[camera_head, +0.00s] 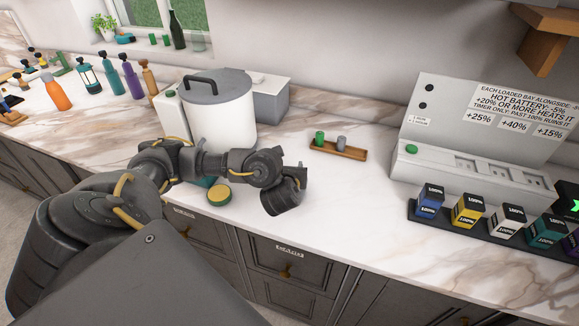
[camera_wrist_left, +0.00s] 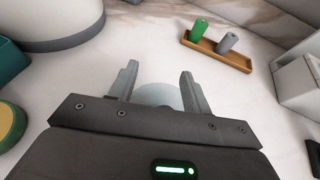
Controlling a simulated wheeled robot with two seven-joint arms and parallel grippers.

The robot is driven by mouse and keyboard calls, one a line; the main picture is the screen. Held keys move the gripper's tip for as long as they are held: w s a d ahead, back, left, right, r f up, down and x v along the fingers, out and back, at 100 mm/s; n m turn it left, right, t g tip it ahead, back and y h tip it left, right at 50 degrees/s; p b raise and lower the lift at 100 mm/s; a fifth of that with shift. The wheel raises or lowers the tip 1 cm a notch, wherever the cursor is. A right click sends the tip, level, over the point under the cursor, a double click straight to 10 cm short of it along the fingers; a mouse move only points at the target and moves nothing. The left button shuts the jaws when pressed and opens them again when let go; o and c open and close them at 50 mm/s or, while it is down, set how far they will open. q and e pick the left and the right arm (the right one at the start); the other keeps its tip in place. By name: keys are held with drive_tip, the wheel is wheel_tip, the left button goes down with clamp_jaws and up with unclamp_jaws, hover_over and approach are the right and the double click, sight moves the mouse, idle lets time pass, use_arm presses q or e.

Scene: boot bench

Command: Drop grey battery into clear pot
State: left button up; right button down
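The grey battery (camera_head: 341,143) stands upright in a small wooden tray beside a green battery (camera_head: 319,138). The grey battery also shows in the left wrist view (camera_wrist_left: 227,43), at the tray's right part. My left gripper (camera_head: 284,196) is over the counter's front part, nearer than the tray and apart from it. In the left wrist view its two fingers (camera_wrist_left: 159,82) are spread. A pale, see-through round thing (camera_wrist_left: 158,96), perhaps the clear pot, shows between and beyond them; I cannot tell whether they touch it. In the head view it is hidden. My right gripper is not in view.
A white pot with a grey lid (camera_head: 218,105) stands behind my left arm. A yellow-topped green round thing (camera_head: 219,194) is left of the gripper. A grey bay station (camera_head: 470,165) and a row of coloured boxes (camera_head: 468,209) stand right. The counter between is clear.

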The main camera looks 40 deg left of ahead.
use_arm(q)
drive_tip(key=shift+o, duration=0.3)
drive_tip(key=shift+s+d+r, duration=0.15)
drive_tip(key=shift+s+d, duration=0.05)
drive_tip(key=shift+s, duration=0.05)
drive_tip(key=p+v, duration=0.7)
drive_tip(key=v, duration=0.3)
drive_tip(key=shift+d, duration=0.1)
idle(0.4)
